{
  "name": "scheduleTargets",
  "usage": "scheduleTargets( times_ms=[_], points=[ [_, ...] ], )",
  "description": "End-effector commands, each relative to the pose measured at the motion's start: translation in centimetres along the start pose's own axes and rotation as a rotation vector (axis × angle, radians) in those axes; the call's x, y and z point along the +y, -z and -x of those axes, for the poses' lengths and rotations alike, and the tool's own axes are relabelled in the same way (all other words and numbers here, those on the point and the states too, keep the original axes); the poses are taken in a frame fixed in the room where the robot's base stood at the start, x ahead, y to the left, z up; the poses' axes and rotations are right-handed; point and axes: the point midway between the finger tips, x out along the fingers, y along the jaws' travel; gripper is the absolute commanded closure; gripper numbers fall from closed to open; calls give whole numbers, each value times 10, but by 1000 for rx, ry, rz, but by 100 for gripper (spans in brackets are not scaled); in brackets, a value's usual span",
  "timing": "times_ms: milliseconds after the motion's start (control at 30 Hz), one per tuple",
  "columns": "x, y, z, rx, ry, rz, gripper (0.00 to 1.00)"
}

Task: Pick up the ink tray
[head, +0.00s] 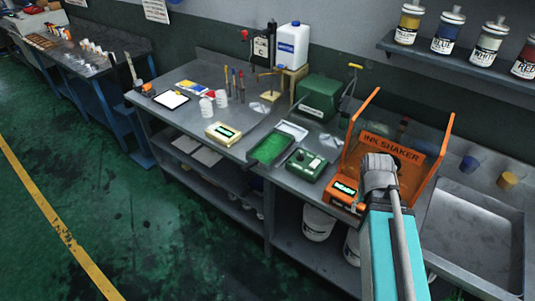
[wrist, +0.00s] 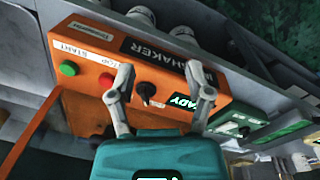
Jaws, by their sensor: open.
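A shallow green tray (head: 269,149) lies on the metal bench left of the orange ink shaker. It may be the ink tray, but I see no label on it. My gripper (wrist: 162,82) is open and empty in the wrist view, its two fingers apart in front of the shaker's orange control panel (wrist: 92,72). A black knob (wrist: 146,90) shows between the fingers; I cannot tell whether they touch the panel. In the head view my arm hides the fingers. They are to the right of the green tray.
The orange ink shaker (head: 407,153) stands upright on the bench. A green device (head: 305,164) sits between it and the tray. A small pale tray (head: 292,130) lies behind. A metal basin (head: 468,237) is at right. Ink bottles (head: 448,30) line the shelf. Green floor is open at left.

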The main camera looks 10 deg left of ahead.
Motion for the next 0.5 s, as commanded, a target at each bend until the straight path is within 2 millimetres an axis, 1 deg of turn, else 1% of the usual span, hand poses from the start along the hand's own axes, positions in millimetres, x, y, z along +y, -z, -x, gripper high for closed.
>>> scheduleTargets(
  times_ms=[33,167,267,500],
  points=[
    [-7,6,-6,6,-21,24,34],
    [-25,20,-13,28,-94,90,34],
    [-43,32,-18,51,-157,149,34],
    [-91,59,-26,120,-311,295,34]
  ],
)
